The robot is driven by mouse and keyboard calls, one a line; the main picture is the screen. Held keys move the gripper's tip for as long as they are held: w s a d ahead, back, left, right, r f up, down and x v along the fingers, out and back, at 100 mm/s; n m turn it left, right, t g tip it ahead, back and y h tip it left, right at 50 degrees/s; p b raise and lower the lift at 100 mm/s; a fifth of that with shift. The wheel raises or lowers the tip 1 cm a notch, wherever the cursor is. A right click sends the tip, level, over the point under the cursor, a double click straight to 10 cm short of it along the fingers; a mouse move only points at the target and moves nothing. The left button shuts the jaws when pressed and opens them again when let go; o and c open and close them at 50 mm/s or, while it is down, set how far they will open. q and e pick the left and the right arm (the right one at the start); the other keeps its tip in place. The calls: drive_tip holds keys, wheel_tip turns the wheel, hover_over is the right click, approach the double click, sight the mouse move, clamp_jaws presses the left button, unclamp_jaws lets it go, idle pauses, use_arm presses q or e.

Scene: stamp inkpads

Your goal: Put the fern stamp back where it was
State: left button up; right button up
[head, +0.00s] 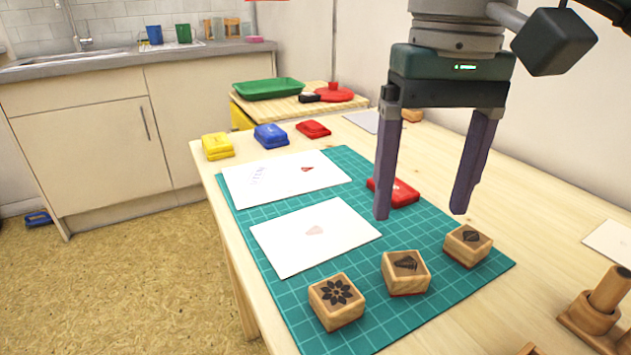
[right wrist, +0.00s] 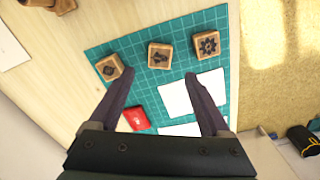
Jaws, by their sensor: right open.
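Three wooden block stamps stand along the near edge of the green cutting mat (head: 447,222): a flower stamp (head: 337,300), a middle stamp with a fan-like dark picture (head: 406,271), and a right stamp with a small leaf-like or diamond picture (head: 468,245). I cannot tell for sure which is the fern. The right wrist view also shows the flower stamp (right wrist: 207,45), middle stamp (right wrist: 160,56) and third stamp (right wrist: 110,68). My right gripper (head: 420,212) is open and empty above the mat, fingers pointing down, apart from the stamps. My left gripper is out of view.
A red inkpad (head: 401,193) lies on the mat behind my fingers. Two paper sheets (head: 285,258) (head: 240,186) lie to its left. A wooden stand (head: 590,318) is at the right.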

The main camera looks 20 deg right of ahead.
drive_tip(key=shift+r, duration=1.9)
